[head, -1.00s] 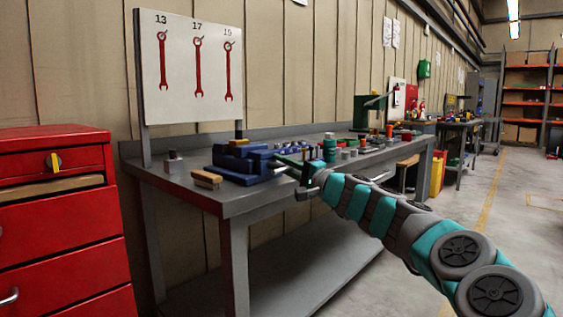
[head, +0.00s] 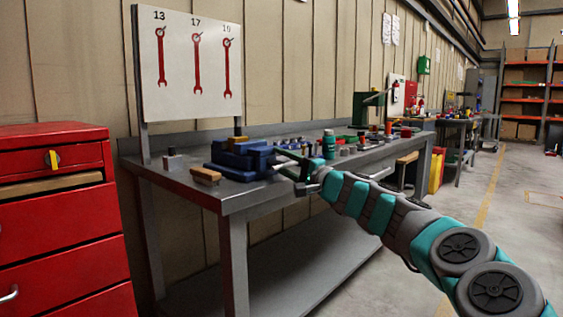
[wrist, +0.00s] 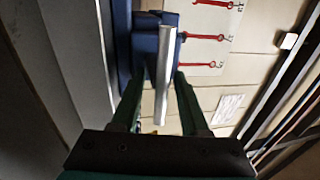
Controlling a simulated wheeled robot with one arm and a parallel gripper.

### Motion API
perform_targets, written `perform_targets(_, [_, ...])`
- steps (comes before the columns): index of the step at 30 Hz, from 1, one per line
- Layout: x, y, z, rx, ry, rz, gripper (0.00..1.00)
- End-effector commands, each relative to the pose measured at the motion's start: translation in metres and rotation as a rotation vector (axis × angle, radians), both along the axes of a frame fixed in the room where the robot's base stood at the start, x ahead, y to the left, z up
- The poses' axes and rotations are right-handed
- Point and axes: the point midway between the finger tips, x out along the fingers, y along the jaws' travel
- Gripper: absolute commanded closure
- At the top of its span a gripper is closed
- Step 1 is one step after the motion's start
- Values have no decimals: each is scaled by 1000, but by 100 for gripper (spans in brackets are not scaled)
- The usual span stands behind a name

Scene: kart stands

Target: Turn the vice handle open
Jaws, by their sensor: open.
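The blue vice (head: 240,158) is on the grey workbench near its front left end. In the wrist view the vice's blue body (wrist: 122,45) is at the upper left. The vice handle (wrist: 166,55) is a silver bar running lengthwise in the wrist view, from the blue vice screw end down between my fingers. My gripper (wrist: 161,78) is open, with one dark green finger on each side of the bar. I cannot tell whether either finger touches it. In the head view my gripper (head: 296,166) is just right of the vice, and the handle is hard to make out there.
The workbench (head: 228,198) carries a wooden-topped brush (head: 205,175), a green bottle (head: 329,145) and several small parts. A wrench board (head: 190,65) stands behind. A red drawer cabinet (head: 60,225) is at the left. The floor at the right is clear.

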Motion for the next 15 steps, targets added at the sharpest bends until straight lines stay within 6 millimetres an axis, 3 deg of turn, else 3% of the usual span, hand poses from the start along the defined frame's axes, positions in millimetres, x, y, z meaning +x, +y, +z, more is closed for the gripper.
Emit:
perform_targets(8, [-6,-7,-2,2,1,1,56])
perform_targets(15, [-26,-33,-8,2,0,0,56])
